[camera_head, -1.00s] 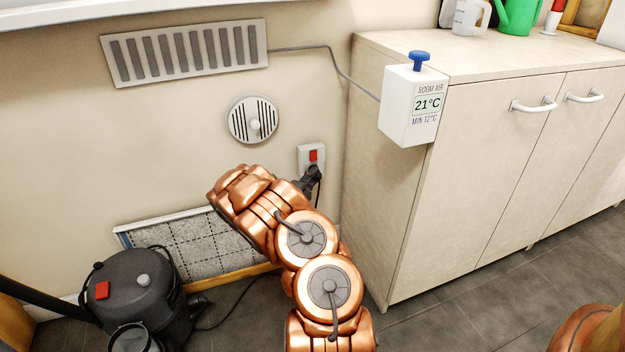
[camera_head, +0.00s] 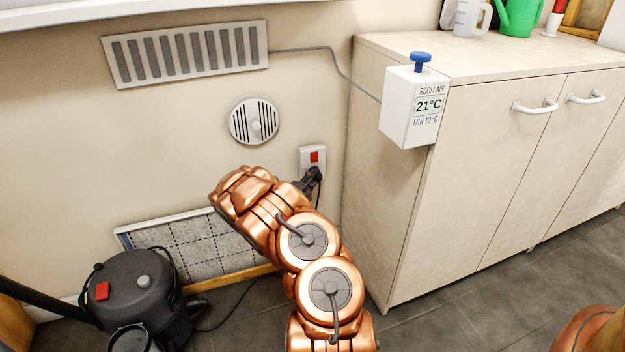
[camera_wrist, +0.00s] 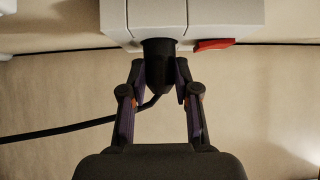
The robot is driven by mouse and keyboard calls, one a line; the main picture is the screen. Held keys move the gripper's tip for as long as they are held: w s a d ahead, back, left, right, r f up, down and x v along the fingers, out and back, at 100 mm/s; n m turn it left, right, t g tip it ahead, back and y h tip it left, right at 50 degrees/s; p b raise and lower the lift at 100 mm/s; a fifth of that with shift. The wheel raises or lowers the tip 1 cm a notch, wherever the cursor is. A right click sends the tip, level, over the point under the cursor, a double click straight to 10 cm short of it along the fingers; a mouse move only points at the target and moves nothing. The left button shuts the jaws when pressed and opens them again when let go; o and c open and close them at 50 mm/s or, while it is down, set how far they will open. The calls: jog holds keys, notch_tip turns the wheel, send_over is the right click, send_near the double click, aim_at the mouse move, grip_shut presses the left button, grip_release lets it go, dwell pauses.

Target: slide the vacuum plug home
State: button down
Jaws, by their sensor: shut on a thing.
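The black vacuum plug (camera_wrist: 159,66) is at the face of the white wall socket (camera_wrist: 160,15) in the wrist view. My gripper (camera_wrist: 160,85) is shut on the plug, one finger on each side. The plug's front end meets the socket, and its pins are hidden, so I cannot tell how deep they sit. In the head view the socket (camera_head: 312,155) with its red switch is on the wall, and the dark plug (camera_head: 314,176) shows just below the switch. My arm hides part of my gripper there.
The black vacuum cleaner (camera_head: 138,290) stands on the floor at lower left, with its cord on the floor. A grey filter panel (camera_head: 190,249) leans at the wall behind my arm. A beige cabinet (camera_head: 460,170) with a thermostat box (camera_head: 410,112) stands close to the right of the socket.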

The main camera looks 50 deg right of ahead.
jog(key=shift+w+d, duration=0.35)
jog(key=shift+w, duration=0.15)
dwell(0.4)
jog(key=c, duration=0.8)
grip_release()
jog(key=shift+o, duration=0.2)
jog(key=shift+a, duration=0.1)
jog(key=s+a, duration=0.1)
jog(key=a, duration=1)
jog(key=shift+a, duration=0.4)
